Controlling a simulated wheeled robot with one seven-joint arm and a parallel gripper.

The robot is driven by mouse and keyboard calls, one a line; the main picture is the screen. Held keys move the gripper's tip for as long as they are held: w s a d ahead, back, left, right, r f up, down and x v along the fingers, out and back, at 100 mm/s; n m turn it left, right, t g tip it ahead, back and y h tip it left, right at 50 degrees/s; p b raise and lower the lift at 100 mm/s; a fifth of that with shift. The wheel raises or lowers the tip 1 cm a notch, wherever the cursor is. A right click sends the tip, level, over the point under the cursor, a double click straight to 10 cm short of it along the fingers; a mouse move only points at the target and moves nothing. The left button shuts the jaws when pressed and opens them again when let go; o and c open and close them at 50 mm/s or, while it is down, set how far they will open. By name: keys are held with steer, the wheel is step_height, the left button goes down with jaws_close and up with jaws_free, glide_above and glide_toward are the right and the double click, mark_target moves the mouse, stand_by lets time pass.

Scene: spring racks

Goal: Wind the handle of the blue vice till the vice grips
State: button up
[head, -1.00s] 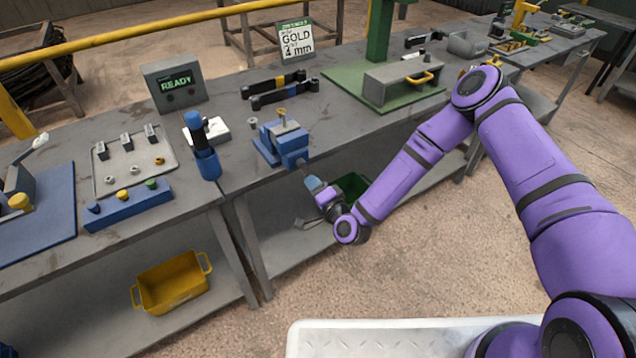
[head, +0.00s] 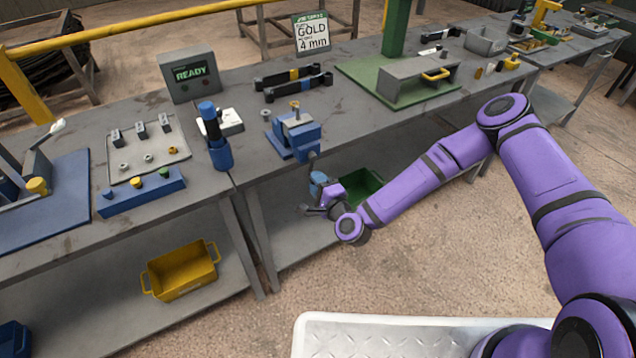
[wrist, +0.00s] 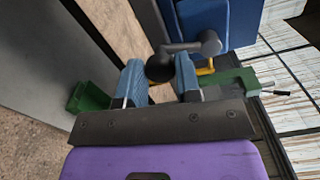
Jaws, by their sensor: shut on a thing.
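The blue vice (head: 300,138) stands at the front edge of the bench, with a small brass-coloured piece (head: 295,106) at its top. In the wrist view the vice's blue body (wrist: 222,22) is at the top, with its grey crank handle (wrist: 206,45) ending in a round black knob (wrist: 159,68). My gripper (wrist: 159,77) has its blue fingers on either side of this knob and is shut on it. In the head view my gripper (head: 318,182) is just below and in front of the vice, beyond the bench edge. How tightly the jaws hold the piece cannot be seen.
A green bin (head: 362,187) is on the lower shelf by my gripper. A blue holder (head: 220,153) stands left of the vice, and dark wrenches (head: 298,88) lie behind it. A box (head: 190,76) reads READY. A sign (head: 311,36) reads GOLD 4 mm.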

steer(key=shift+s+f, duration=0.1)
steer(key=shift+s, duration=0.05)
steer(key=o, duration=0.9)
steer(key=v, duration=1)
steer(key=shift+s+d, duration=0.3)
